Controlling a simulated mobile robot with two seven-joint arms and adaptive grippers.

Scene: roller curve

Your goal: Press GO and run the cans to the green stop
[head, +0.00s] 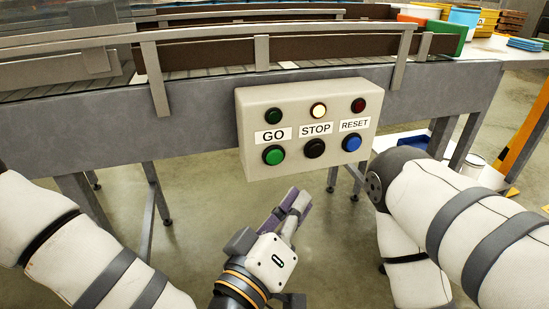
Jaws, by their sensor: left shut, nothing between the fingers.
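The grey control box (306,126) is on the front of the conveyor (200,123). Its green GO button (273,155) is at lower left, beside a black STOP button (314,148) and a blue RESET button (351,143). Above them, the middle lamp (319,110) is lit white; the green lamp (273,116) and red lamp (358,105) look dark. My left gripper (297,200) is shut and empty, below the box and apart from the buttons. A green block (447,36) stands at the belt's right end. I cannot make out any cans. My right gripper is out of view.
Metal guard rails (262,48) run along the belt. Coloured containers (463,17) and blue trays (524,44) are at the back right. My right forearm fills the lower right. Open floor shows under the conveyor between its legs.

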